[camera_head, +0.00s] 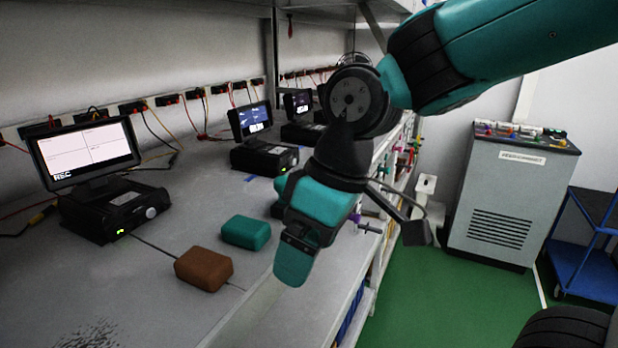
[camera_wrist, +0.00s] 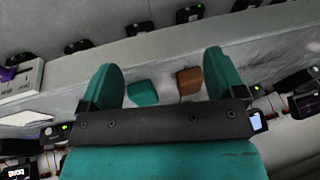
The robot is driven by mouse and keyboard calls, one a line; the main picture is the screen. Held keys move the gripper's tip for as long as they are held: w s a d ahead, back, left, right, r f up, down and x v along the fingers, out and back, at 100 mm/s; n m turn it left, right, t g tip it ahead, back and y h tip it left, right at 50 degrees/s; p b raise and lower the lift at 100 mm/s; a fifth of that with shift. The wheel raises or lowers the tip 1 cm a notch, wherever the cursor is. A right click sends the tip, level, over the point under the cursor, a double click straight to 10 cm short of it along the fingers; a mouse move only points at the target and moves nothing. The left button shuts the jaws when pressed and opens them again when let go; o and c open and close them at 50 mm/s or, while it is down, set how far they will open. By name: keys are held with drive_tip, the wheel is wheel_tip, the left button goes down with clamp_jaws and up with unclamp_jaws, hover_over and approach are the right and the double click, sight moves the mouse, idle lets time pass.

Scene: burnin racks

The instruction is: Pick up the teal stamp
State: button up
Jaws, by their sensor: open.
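The teal stamp (camera_head: 246,232), a small rounded block, lies on the grey bench top near its front edge. In the wrist view the teal stamp (camera_wrist: 142,92) shows between my fingers, nearer the left one. My gripper (camera_head: 296,262) hangs to the right of the stamp, by the bench's front edge, apart from it. In the wrist view my gripper (camera_wrist: 164,76) is open, with nothing held between its fingers. In the head view one finger hides the other.
A brown block (camera_head: 203,269) lies close to the stamp, front left of it; it also shows in the wrist view (camera_wrist: 189,80). A device with a lit screen (camera_head: 87,152) stands behind at left. More devices (camera_head: 263,155) line the bench. A grey cabinet (camera_head: 507,205) stands at right on green floor.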

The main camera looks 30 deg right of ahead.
drive_tip(key=w+d+r+n+t+h+p, duration=0.1)
drive_tip(key=w+d+r+p, duration=0.2)
drive_tip(key=w+r, duration=0.3)
drive_tip(key=w+d+r+h+p, duration=0.1)
drive_tip(key=w+d+r+p, duration=0.15)
drive_tip(key=w, duration=0.55)
drive_tip(key=p+x, duration=0.1)
drive_tip(key=x, duration=0.1)
drive_tip(key=w+p+x, duration=0.1)
drive_tip(key=x, duration=0.2)
drive_tip(key=shift+w+a+f, duration=0.15)
drive_tip(key=shift+a+f, duration=0.05)
drive_tip(key=shift+y, duration=0.3)
drive_tip(key=shift+p+x, duration=1.1)
drive_tip(key=shift+x, duration=1.85)
drive_tip(key=shift+w+r, duration=0.1)
drive_tip(key=shift+w, duration=0.05)
drive_tip(key=c, duration=1.1)
